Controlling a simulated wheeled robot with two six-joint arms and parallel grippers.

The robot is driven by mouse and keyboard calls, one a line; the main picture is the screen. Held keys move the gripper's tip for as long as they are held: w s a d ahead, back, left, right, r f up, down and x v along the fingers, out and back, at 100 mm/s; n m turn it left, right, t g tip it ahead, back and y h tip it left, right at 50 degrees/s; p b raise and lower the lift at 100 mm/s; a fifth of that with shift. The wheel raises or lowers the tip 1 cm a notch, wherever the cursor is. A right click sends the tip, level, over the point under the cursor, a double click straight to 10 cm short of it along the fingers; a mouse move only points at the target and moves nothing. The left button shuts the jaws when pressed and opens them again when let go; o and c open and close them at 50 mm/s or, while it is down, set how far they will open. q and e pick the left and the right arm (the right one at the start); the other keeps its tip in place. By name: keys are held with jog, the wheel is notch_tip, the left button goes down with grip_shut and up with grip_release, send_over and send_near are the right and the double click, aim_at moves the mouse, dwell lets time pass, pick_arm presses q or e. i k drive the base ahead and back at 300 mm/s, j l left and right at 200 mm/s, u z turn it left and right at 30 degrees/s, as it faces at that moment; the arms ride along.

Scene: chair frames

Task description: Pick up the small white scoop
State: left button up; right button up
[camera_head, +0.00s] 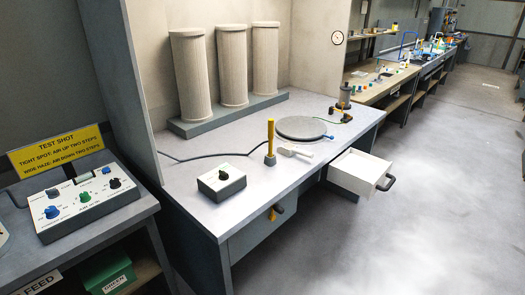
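A small white scoop-like tool (295,152) lies flat on the light grey bench top (215,215), close to the bench's front edge. It lies just right of an upright yellow-handled tool with a grey base (270,145) and in front of a round grey plate (301,128). It is small in the view, so its exact shape is hard to tell. Neither of my grippers is in view.
A white control box (221,181) stands left of the scoop. An open white drawer (350,176) juts out at the bench's right. Three pale cylinders (231,68) stand behind on a grey base. A control panel (80,200) is at far left. The floor at right is clear.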

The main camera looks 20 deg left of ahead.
aim_at(296, 152)
jog(key=i+l+u, duration=0.45)
jog(key=l, duration=0.15)
jog(key=i+l+u, duration=0.2)
jog(key=l, duration=0.15)
jog(key=i+l+u, duration=0.2)
jog(key=l, duration=0.2)
jog(key=k, duration=0.1)
